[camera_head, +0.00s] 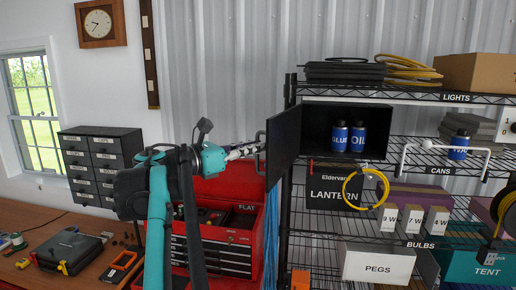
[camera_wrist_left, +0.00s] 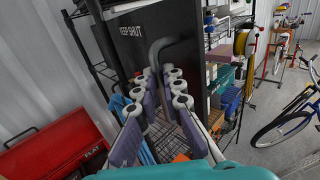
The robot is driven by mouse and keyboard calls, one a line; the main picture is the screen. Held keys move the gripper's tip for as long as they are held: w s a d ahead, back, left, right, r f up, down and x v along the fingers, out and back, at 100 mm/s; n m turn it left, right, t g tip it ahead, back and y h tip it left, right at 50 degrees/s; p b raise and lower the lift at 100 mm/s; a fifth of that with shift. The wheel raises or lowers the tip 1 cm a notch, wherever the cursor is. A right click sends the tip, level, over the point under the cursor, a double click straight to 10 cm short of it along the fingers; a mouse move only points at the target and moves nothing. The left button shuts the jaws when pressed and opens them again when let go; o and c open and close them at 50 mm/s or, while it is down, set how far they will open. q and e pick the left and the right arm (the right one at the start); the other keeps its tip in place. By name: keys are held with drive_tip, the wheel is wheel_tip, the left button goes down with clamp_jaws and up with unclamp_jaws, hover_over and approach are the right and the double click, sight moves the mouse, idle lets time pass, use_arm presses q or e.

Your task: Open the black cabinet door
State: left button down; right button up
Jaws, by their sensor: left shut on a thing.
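The black cabinet door (camera_head: 283,146) stands swung open at the left side of the black cabinet (camera_head: 316,122) on the wire shelf. Blue bottles (camera_head: 357,138) show inside the cabinet. In the left wrist view the door (camera_wrist_left: 128,38) bears the words "KEEP SHUT" and a grey bar handle (camera_wrist_left: 168,46). My left gripper (camera_head: 258,149) reaches the door's handle from the left. In the left wrist view its fingers (camera_wrist_left: 163,92) are closed around the lower part of the handle. The exact contact is partly hidden by the fingers. My right gripper is not in view.
A red toolbox (camera_head: 212,262) stands below my left arm. The wire shelving (camera_head: 286,225) holds a lantern box (camera_head: 333,194), a yellow cable coil (camera_head: 348,190) and a pegs box (camera_head: 378,264). A white bent bar (camera_head: 447,146) crosses before the cans shelf.

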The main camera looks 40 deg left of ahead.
use_arm(q)
drive_tip(key=shift+r, duration=0.1)
drive_tip(key=c, duration=2)
unclamp_jaws()
drive_tip(key=o, duration=0.4)
drive_tip(key=shift+w, duration=0.25)
drive_tip(key=shift+w+f, duration=0.2)
drive_tip(key=shift+w, duration=0.2)
drive_tip(key=s, duration=0.4)
drive_tip(key=s+a, duration=0.1)
drive_tip(key=s, duration=0.3)
drive_tip(key=s+a, duration=0.1)
drive_tip(key=s, duration=0.3)
drive_tip(key=shift+a, duration=0.25)
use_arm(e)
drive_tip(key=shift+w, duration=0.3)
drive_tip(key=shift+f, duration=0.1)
